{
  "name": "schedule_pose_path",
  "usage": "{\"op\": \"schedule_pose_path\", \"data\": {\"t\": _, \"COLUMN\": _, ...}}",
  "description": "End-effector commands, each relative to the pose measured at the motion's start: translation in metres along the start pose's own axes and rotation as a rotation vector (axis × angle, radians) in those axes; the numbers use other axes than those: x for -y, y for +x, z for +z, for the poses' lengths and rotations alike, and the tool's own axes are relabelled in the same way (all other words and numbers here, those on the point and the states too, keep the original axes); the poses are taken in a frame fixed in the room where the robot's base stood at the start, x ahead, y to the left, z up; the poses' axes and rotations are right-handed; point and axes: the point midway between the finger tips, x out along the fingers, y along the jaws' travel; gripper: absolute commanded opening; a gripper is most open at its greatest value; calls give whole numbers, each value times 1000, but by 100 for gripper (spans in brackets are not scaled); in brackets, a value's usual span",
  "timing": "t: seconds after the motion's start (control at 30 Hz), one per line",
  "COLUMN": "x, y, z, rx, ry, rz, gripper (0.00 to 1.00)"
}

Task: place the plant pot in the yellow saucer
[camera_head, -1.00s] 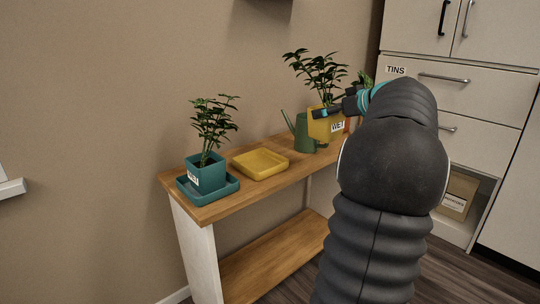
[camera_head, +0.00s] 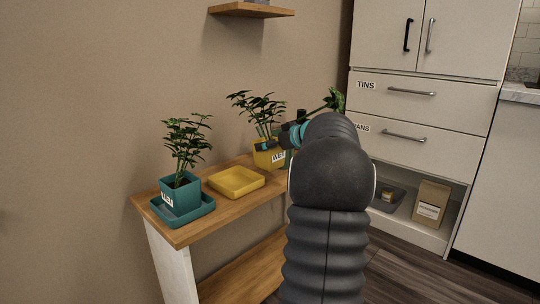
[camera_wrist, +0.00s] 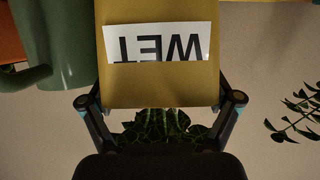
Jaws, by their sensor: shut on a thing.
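The yellow plant pot (camera_head: 263,160) with a white WET label and a leafy plant is in my gripper (camera_head: 278,143), to the right of the yellow saucer. In the wrist view the pot (camera_wrist: 160,85) fills the space between my two fingers (camera_wrist: 160,103), which are shut on its sides. The plant leans left in the head view. I cannot tell how far the pot's base is above the bench. The square yellow saucer (camera_head: 236,182) lies empty on the wooden bench. My arm hides the bench's right part.
A teal pot (camera_head: 181,188) with a plant stands in a teal saucer (camera_head: 188,213), left of the yellow saucer. The green watering can (camera_wrist: 65,45) is close beside the held pot, mostly hidden in the head view. Another plant (camera_head: 335,100) shows behind my arm. White drawers (camera_head: 425,95) stand right.

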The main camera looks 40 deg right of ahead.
Motion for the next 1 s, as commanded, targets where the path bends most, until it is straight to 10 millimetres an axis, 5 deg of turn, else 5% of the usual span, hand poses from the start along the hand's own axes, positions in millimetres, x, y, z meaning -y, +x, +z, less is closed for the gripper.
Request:
{"op": "schedule_pose_path", "data": {"t": 0.3, "x": 0, "y": 13, "z": 32, "rx": -1, "ry": 1, "rz": 0, "gripper": 25}}
{"op": "schedule_pose_path", "data": {"t": 0.8, "x": 0, "y": 15, "z": 37, "rx": -2, "ry": 0, "rz": 0, "gripper": 25}}
{"op": "schedule_pose_path", "data": {"t": 0.83, "x": 0, "y": 15, "z": 38, "rx": 0, "ry": 1, "rz": 0, "gripper": 92}}
{"op": "schedule_pose_path", "data": {"t": 0.87, "x": 0, "y": 15, "z": 38, "rx": 0, "ry": 1, "rz": 0, "gripper": 99}}
{"op": "schedule_pose_path", "data": {"t": 1.0, "x": 0, "y": 15, "z": 37, "rx": 0, "ry": 1, "rz": 0, "gripper": 100}}
